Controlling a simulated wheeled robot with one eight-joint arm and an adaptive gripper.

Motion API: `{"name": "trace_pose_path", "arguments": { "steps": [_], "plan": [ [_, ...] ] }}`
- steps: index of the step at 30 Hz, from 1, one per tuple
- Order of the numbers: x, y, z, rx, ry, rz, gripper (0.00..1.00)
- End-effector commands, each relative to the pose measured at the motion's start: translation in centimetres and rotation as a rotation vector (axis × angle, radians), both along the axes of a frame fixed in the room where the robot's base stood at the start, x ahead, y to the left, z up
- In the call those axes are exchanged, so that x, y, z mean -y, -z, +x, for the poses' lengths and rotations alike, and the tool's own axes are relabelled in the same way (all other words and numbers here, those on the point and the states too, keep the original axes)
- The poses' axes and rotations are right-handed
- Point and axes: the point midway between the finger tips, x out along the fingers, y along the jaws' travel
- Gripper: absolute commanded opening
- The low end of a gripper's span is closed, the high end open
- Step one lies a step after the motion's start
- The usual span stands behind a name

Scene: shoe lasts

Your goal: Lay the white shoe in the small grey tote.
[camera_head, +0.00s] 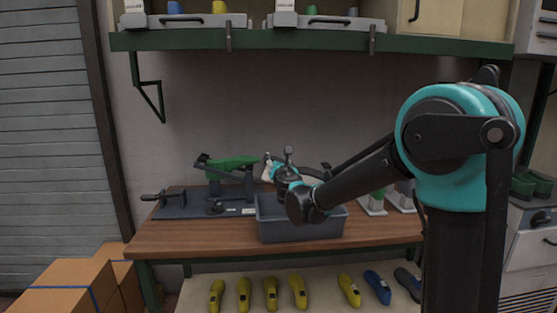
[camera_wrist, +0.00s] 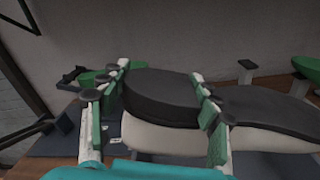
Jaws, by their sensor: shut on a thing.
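The white shoe (camera_wrist: 170,137) fills the middle of the wrist view, its dark sole facing up and its white side below. My gripper (camera_wrist: 160,95) is shut on it, with green-and-white fingers on both sides of the sole. In the head view, a small white part of the shoe (camera_head: 267,173) shows beside my gripper (camera_head: 275,167), above the back left of the tote. The small grey tote (camera_head: 302,230) stands on the wooden bench below my wrist. My arm covers part of it, and its inside is mostly hidden.
A dark fixture (camera_head: 180,208) with a green shoe last (camera_head: 235,161) stands left of the tote. Upright stands (camera_head: 374,203) are to the right. A shelf (camera_head: 290,43) with bins hangs above. Several yellow lasts and a blue last (camera_head: 377,287) lie below the wooden bench (camera_head: 190,238).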

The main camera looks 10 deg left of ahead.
Motion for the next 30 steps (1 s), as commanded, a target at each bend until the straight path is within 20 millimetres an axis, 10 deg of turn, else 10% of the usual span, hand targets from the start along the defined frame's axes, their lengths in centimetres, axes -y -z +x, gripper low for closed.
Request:
{"name": "trace_pose_path", "arguments": {
  "steps": [30],
  "plan": [
    [-0.72, 0.17, -0.40, 0.000, 0.000, -0.001, 0.15]
  ]
}}
